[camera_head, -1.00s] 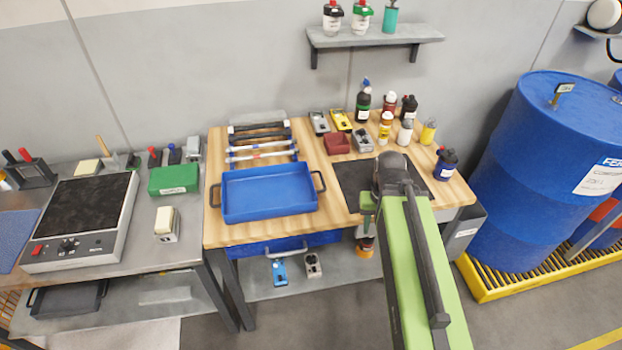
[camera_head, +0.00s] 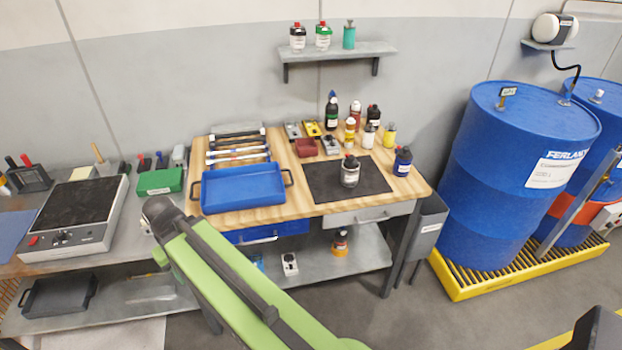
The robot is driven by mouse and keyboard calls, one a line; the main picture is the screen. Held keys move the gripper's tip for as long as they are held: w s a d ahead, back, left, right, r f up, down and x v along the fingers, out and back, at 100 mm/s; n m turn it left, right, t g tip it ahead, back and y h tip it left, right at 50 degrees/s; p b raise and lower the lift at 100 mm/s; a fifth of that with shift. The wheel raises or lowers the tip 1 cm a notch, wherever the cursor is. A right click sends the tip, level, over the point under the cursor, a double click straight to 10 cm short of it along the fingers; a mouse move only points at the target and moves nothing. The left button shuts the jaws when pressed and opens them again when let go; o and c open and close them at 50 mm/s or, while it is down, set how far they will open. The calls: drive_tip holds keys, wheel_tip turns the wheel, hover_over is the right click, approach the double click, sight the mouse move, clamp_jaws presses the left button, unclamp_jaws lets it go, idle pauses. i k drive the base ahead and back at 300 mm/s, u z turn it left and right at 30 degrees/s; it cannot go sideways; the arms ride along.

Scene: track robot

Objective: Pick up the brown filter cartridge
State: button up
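A small amber-brown container with a dark top (camera_head: 341,242) stands on the lower shelf under the wooden bench. It may be the brown filter cartridge, but it is too small to be sure. A slim brown bottle (camera_head: 355,113) also stands among the bottles at the back of the bench. My green arm crosses the lower left and middle of the view. Its dark joint lies left of the blue tray. My gripper does not show, so I cannot see its fingers or what they hold.
A blue tray (camera_head: 242,190) and a black mat (camera_head: 372,184) lie on the wooden bench. A capped jar (camera_head: 350,174) stands on the mat, a blue bottle (camera_head: 402,162) to its right. A grey bin (camera_head: 428,232) and blue drum (camera_head: 515,175) stand to the right.

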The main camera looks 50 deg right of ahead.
sight(351, 162)
drive_tip(key=u, duration=5.7)
drive_tip(key=k, duration=1)
drive_tip(key=z, duration=5.75)
